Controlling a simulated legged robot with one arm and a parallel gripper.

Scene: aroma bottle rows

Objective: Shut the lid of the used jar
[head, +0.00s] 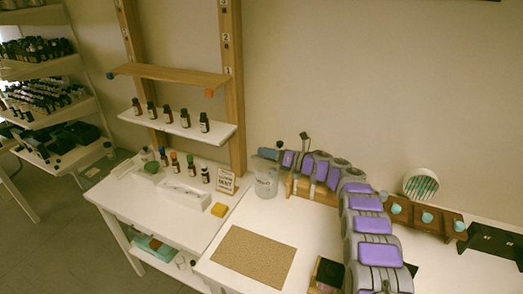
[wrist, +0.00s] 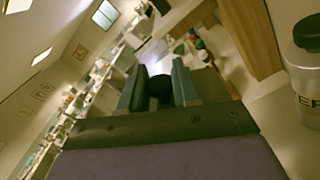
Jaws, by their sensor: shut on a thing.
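A pale translucent jar (head: 265,184) with a small unreadable mark stands at the back left of the near table, left of my arm. I cannot tell for sure that it is the used jar, and its lid is not clear. My gripper (head: 267,153) reaches left just above the jar's rim; I cannot tell if it touches. In the wrist view my gripper (wrist: 157,88) is closed around a dark rounded thing (wrist: 160,90), partly hidden by the fingers.
A brown mat (head: 252,257) lies on the near table. The left table holds a white box (head: 183,194), a yellow block (head: 219,209), a small sign (head: 225,181) and several bottles. A wooden rack (head: 425,216) with teal-topped pieces and a striped round holder (head: 420,184) stand right of my arm.

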